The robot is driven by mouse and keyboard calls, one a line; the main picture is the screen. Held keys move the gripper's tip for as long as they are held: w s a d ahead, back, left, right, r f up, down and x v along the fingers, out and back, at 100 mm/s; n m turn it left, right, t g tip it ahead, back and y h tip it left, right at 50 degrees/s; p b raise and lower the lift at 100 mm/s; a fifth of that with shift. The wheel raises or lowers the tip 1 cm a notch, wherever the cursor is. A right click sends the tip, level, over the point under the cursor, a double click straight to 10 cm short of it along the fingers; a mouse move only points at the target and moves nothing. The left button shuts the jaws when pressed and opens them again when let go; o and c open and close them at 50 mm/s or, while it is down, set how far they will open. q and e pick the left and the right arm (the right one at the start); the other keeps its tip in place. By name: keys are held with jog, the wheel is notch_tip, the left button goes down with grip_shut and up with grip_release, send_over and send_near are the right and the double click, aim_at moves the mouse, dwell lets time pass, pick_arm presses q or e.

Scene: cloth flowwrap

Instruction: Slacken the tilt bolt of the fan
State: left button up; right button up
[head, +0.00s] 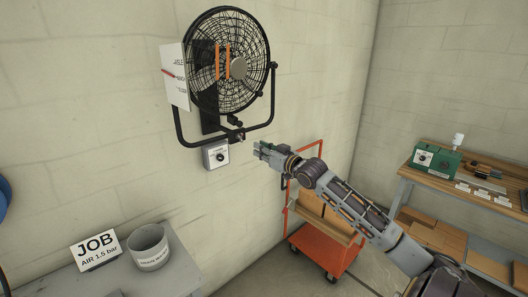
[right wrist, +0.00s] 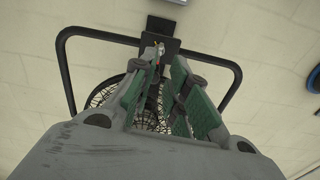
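The black fan (head: 212,62) hangs on the wall in a U-shaped yoke, with orange strips on its grille. A small silver fitting (head: 240,136) sits at the yoke's lower bar; I cannot tell for sure that it is the tilt bolt. My right gripper (head: 258,151) is just right of and below this fitting, apart from it. In the right wrist view its green-padded fingers (right wrist: 166,68) stand apart with no object clearly held. My left gripper is not in view.
A grey control box with a knob (head: 216,155) is below the yoke. An orange cart (head: 325,250) with boxes stands below my right arm. A bench (head: 405,172) is at right; a grey table (head: 80,280) bears a bucket (head: 149,247).

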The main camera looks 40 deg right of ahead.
jog(key=shift+s, duration=0.55)
dwell(0.6)
